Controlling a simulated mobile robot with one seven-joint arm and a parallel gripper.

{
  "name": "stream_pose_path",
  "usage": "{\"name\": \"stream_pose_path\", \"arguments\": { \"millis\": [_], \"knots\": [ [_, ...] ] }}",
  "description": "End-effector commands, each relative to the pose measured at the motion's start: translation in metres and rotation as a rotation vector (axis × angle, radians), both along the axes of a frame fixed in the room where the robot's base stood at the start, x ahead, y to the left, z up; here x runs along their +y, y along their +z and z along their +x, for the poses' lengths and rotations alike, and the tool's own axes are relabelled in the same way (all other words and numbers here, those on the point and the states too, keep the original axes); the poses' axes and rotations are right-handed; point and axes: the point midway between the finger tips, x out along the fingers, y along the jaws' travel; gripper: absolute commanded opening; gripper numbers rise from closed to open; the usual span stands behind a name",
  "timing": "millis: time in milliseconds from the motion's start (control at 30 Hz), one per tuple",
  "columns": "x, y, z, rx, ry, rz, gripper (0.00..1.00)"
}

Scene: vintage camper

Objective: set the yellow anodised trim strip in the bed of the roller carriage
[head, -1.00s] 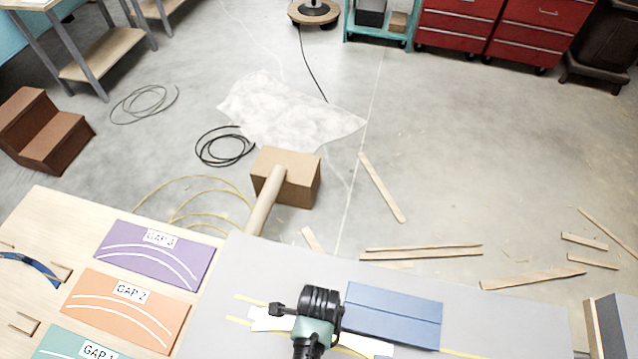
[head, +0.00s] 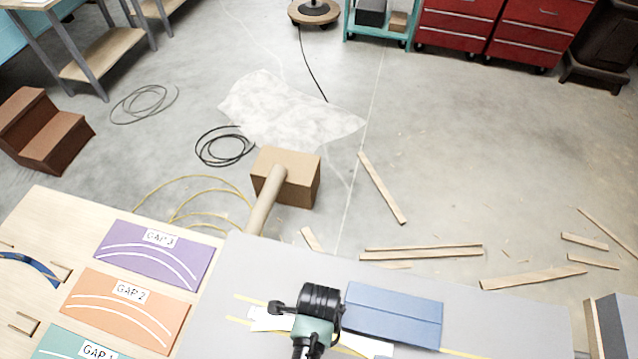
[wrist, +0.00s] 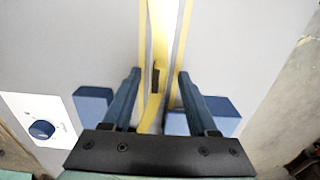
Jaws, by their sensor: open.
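My gripper (wrist: 158,100) is open in the wrist view, with one dark blue finger on each side of a yellow strip (wrist: 159,35). The strip runs away from me between the fingers and curves at its near end; I see no finger closed on it. A small dark piece (wrist: 155,80) shows at the strip between the fingers. Blue blocks (wrist: 94,104) (wrist: 217,114) lie outside both fingers; I cannot tell if they belong to the roller carriage. In the head view my wrist hides the fingertips, and a flat blue slab (head: 393,315) lies just to its right.
Yellow lines (head: 466,354) run along the grey bench top (head: 520,335). A white piece (head: 268,319) lies beneath my wrist. A cardboard box (head: 300,180) with a tube is behind the bench.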

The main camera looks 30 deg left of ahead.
Motion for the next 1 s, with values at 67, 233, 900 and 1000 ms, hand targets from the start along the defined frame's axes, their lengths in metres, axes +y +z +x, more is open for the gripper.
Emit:
{"name": "stream_pose_path", "arguments": {
  "millis": [67,233,900,1000],
  "knots": [
    [0.0,0.011,0.0,-0.003,0.0,0.001,0.59],
    [0.0,0.042,0.0,-0.004,0.0,0.001,0.59],
    [0.0,0.12,-0.001,0.0,0.0,0.0,0.59],
    [0.0,0.12,0.0,0.0,0.0,0.0,0.59]
  ]
}}
